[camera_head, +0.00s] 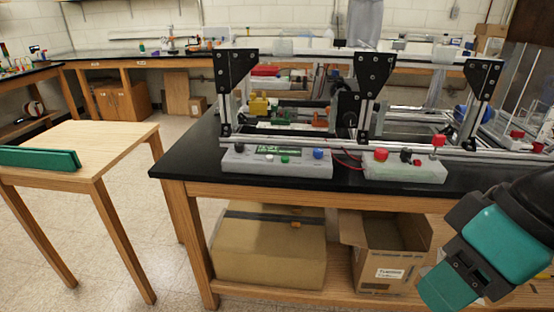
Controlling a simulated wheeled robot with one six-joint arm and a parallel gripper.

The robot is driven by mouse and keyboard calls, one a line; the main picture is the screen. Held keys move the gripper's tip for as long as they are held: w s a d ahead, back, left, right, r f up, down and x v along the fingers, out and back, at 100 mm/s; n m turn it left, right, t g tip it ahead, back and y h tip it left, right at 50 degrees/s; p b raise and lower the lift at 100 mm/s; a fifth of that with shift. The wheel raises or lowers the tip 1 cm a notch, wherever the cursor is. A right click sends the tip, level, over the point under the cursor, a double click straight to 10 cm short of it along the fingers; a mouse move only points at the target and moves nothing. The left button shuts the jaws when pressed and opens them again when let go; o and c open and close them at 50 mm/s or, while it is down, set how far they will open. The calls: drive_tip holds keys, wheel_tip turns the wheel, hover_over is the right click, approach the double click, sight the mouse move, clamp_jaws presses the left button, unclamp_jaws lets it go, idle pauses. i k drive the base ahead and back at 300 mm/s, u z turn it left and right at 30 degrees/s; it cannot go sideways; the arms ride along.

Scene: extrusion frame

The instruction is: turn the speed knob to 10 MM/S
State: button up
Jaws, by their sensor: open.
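A pale control box (240,165) stands at the front edge of the black-topped bench. My teal and black gripper (447,290) is at the lower right, open, below and apart from both boxes.
An aluminium extrusion frame (300,139) with black brackets (368,75) rises right behind the boxes. Red wires (346,158) run between them. Cardboard boxes (268,250) sit on the lower shelf. A wooden table (100,145) holding green bars (40,158) stands left, with open floor between.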

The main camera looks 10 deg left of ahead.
sight(239, 147)
drive_tip(key=k, duration=0.65)
drive_tip(key=u, duration=0.75)
drive_tip(key=i, duration=1.65)
drive_tip(key=z, duration=0.7)
